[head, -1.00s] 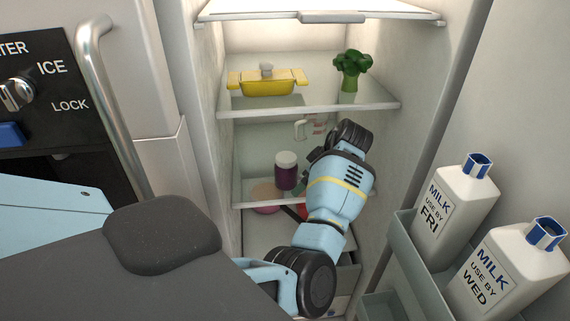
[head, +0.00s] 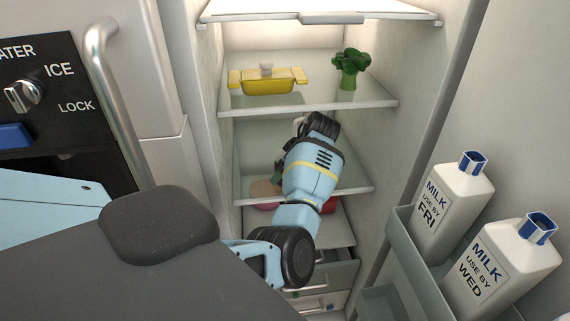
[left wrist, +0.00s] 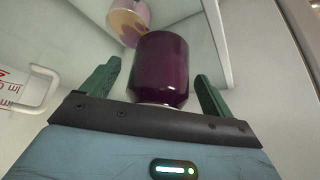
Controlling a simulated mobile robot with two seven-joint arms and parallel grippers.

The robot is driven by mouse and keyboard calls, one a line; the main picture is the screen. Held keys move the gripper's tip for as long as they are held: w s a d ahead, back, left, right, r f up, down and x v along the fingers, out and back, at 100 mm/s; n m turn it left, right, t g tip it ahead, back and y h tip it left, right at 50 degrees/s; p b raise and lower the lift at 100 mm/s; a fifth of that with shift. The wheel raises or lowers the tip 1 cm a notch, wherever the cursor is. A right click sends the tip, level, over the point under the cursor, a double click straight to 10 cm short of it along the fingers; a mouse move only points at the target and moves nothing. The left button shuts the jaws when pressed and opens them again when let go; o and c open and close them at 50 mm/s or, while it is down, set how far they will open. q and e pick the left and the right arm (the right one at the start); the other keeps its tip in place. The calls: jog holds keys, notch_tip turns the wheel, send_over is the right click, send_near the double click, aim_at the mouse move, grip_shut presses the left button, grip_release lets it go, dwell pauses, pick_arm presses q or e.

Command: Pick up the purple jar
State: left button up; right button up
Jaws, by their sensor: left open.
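The purple jar (left wrist: 160,70) is large in the left wrist view, between the two green fingers of my left gripper (left wrist: 157,72). The fingers are open, one on each side of the jar, with a visible gap on both sides. A pale part of the jar shows at the gripper's edge. In the head view my left gripper (head: 279,155) reaches into the fridge over the middle shelf (head: 352,181), and my arm hides the jar there. My right gripper is not in view.
A measuring cup (left wrist: 30,90) stands beside the gripper. A yellow dish (head: 267,86) and broccoli (head: 350,68) are on the shelf above (head: 310,108). Milk bottles (head: 447,210) stand in the door at right.

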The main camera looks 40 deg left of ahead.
pick_arm(q)
jog(key=shift+c, duration=0.4)
jog(key=shift+r, duration=0.1)
jog(key=c, duration=1.3)
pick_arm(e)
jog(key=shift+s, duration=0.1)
